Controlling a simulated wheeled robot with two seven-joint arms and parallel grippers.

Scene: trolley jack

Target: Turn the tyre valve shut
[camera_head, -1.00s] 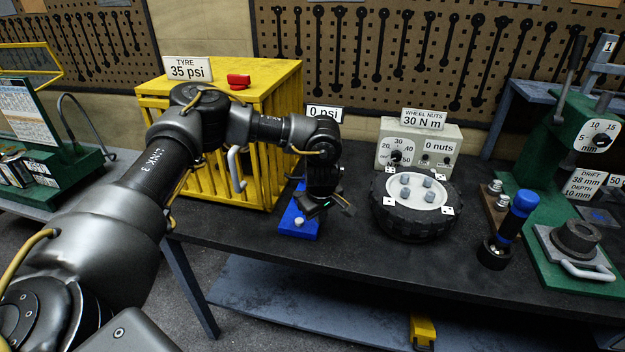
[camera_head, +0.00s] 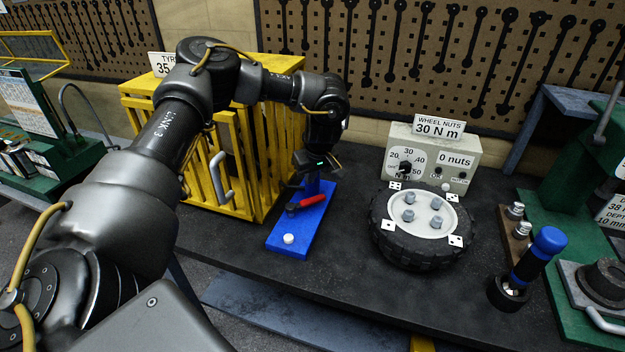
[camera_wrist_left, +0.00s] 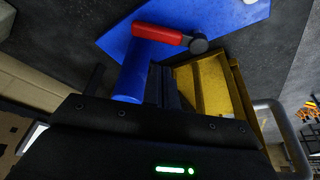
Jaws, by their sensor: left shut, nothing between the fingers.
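The tyre valve shows as a red lever (camera_head: 311,201) on a blue stand (camera_head: 300,227), on the dark bench in front of the yellow cage. The lever lies roughly level, with a dark hub at its left end. It also shows in the left wrist view as a red bar (camera_wrist_left: 160,34) with a dark round hub. My left gripper (camera_head: 317,165) is shut and empty, just above and behind the lever, apart from it as far as I can tell. The wrist and gripper hide the upper part of the stand and its gauge sign. My right gripper is out of view.
The yellow cage (camera_head: 262,150) with a grey handle stands close behind on the left. A tyre (camera_head: 412,248) with wheel nuts and a grey torque box (camera_head: 462,159) are to the right. A white button (camera_head: 288,239) sits on the stand's front. Bench between stand and tyre is clear.

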